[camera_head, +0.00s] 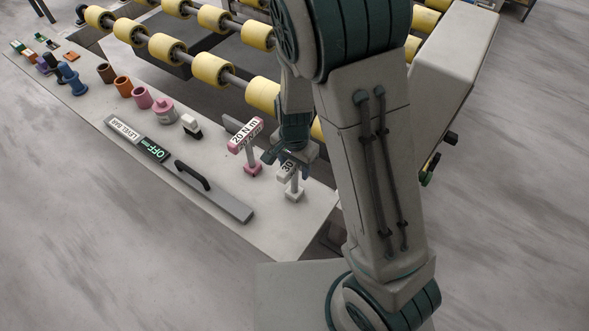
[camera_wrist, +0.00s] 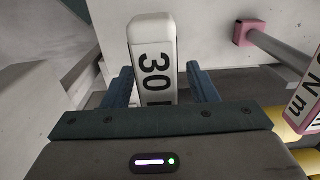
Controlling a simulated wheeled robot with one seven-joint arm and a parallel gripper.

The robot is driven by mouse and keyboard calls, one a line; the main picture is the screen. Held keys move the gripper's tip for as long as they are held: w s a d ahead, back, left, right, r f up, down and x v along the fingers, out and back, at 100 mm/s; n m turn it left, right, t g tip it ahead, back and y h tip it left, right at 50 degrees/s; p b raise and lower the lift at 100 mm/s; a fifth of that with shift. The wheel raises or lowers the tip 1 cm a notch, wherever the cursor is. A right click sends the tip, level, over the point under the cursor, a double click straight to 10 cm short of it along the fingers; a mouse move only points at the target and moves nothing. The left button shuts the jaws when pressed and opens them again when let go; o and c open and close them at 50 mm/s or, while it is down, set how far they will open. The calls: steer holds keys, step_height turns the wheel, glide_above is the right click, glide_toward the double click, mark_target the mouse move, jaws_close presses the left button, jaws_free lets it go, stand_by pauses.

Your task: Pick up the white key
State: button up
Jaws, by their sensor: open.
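The white key (camera_head: 292,178) stands at the right end of the stone slab (camera_head: 282,222), a T-shape with a white head on a stem, its head partly covered by my gripper in the head view. In the wrist view its head (camera_wrist: 153,60) shows a black "30" and lies between my two fingers. My gripper (camera_head: 285,157) is open over the key's head. In the wrist view, the fingers of my gripper (camera_wrist: 160,85) stand either side of the head, with a visible gap on each side. The lower part of the head is hidden behind the gripper body.
A pink key (camera_head: 245,136) marked "20 N m" stands close left of the white key; it also shows at right in the wrist view (camera_wrist: 306,95). A bar with a black handle (camera_head: 213,190) lies in front. Yellow rollers (camera_head: 262,92) run behind the slab.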

steer(key=shift+f, duration=0.45)
jaws_close()
steer(key=shift+r, duration=0.15)
